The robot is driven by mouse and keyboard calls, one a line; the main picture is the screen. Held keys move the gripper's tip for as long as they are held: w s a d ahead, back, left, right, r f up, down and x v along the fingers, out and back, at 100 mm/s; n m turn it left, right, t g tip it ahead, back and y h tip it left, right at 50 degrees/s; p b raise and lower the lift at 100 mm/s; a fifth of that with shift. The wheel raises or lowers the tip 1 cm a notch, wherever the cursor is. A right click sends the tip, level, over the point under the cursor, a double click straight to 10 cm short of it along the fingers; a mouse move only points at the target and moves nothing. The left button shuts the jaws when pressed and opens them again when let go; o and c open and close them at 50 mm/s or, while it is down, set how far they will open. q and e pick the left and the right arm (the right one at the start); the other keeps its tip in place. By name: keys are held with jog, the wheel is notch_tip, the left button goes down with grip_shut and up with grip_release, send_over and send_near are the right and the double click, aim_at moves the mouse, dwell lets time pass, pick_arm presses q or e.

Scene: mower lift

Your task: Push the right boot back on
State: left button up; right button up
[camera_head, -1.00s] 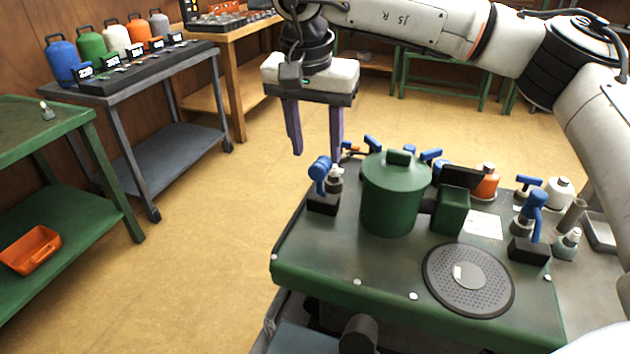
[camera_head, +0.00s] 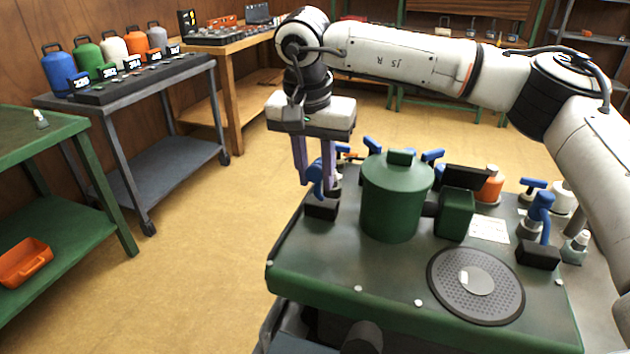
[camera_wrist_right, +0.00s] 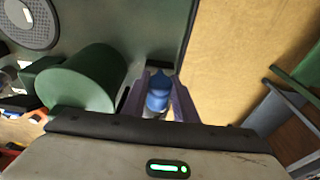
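A blue boot-like cap (camera_head: 316,178) stands by a black block (camera_head: 321,208) at the left edge of the green mower deck (camera_head: 310,268). A similar blue cap (camera_head: 542,207) is by another black block at the right of the deck. The pictures do not label either as the right boot. My right gripper (camera_head: 314,184) points down at the left cap, its fingers apart. In the right wrist view this blue cap (camera_wrist_right: 158,92) shows between the two purple fingers, with gaps visible beside it. Contact cannot be told. My left gripper is not in view.
A green cylinder with a lid (camera_head: 396,200) stands just right of my right gripper. A round dark perforated plate (camera_head: 476,286) lies on the deck's front. Several small blue-handled parts and an orange bottle (camera_head: 490,184) crowd the back. Open floor lies to the left.

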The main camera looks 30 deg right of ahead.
jog(key=shift+r, duration=0.1)
dwell(0.3)
jog(key=shift+w+d+r+p, duration=0.2)
jog(key=shift+w+d+p, duration=0.2)
jog(key=shift+p, duration=0.1)
jog(key=shift+w+d+r+p, duration=0.2)
jog(key=shift+w+d+p, duration=0.45)
jog(key=shift+w+d, duration=0.15)
jog(key=shift+w+d+p, duration=0.45)
jog(key=shift+w+d, duration=0.05)
jog(key=shift+d, duration=0.2)
jog(key=shift+w+d+f+p, duration=0.4)
jog(key=shift+w+d+f, duration=0.25)
jog(key=shift+w+d, duration=0.3)
jog(key=shift+w+d+f+p, duration=0.4)
jog(key=shift+w+d+f, duration=0.35)
jog(key=shift+d, duration=0.25)
jog(key=shift+w+d+f, duration=0.25)
jog(key=shift+d+f, duration=0.05)
jog(key=shift+f, duration=0.15)
jog(key=shift+w+d+f, duration=0.25)
jog(key=shift+d+f, duration=0.05)
jog(key=shift+f, duration=0.15)
